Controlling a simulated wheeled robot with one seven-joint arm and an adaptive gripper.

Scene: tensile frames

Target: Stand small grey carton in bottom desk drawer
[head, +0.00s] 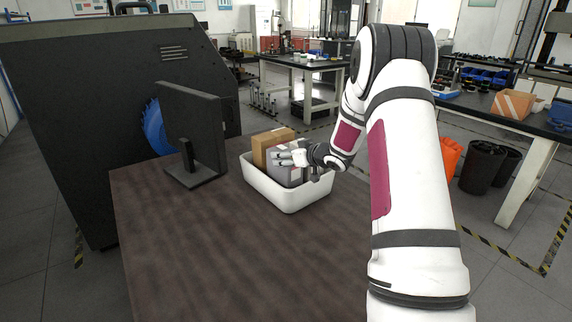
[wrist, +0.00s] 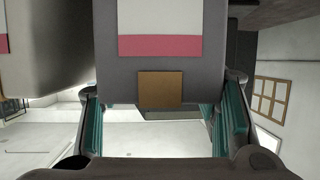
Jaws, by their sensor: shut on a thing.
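My gripper (head: 291,158) is over a white bin (head: 290,200) on the desk in the head view. In the wrist view my gripper (wrist: 163,125) has its teal pads against both sides of a grey carton (wrist: 115,75), which has a white and pink label and a brown square. The gripper is shut on this carton. A grey carton face (head: 280,173) shows in the bin in the head view, partly behind the bin's front wall and the gripper. Another grey carton (wrist: 55,50) stands at the left in the wrist view. No desk drawer is visible in either view.
A brown carton (head: 266,145) stands in the bin beside the grey. A black monitor (head: 200,130) stands at the desk's back left. The desk top (head: 220,250) is clear in front of it. A large dark cabinet (head: 90,120) is beyond the desk at the left.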

